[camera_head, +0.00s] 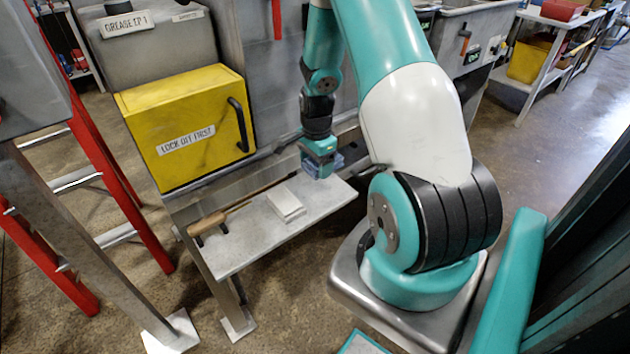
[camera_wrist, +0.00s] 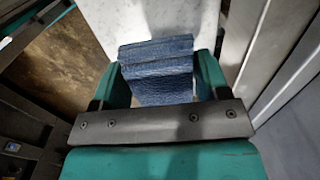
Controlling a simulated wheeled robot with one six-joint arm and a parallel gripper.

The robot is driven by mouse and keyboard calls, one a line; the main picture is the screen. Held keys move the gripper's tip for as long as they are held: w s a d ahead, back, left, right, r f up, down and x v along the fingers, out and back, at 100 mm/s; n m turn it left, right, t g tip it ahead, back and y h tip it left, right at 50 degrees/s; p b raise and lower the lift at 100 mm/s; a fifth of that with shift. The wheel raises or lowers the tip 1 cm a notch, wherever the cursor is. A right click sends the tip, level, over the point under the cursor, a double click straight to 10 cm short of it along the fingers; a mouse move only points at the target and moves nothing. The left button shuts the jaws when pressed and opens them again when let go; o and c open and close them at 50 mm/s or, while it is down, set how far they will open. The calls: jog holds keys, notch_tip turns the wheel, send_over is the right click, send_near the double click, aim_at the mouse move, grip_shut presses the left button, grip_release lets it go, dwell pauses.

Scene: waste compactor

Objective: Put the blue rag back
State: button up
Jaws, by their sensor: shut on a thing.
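The blue rag (camera_wrist: 157,70) is folded and sits between the two fingers of my gripper (camera_wrist: 160,85) in the wrist view. The fingers are shut on it. In the head view my gripper (camera_head: 320,170) points down at the right end of the grey shelf (camera_head: 250,240), with a bit of the blue rag (camera_head: 337,160) showing beside it. I cannot tell whether the rag touches the shelf.
A pale folded block (camera_head: 286,203) and a wooden-handled tool (camera_head: 215,222) lie on the shelf. A yellow box (camera_head: 185,125) marked "LOCK OUT FIRST" stands behind it. A red ladder (camera_head: 110,180) is at the left. Open floor lies at the right.

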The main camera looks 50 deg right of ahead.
aim_at(315, 188)
jog(key=shift+f, duration=3.05)
jog(key=shift+f, duration=0.15)
jog(key=o, duration=0.9)
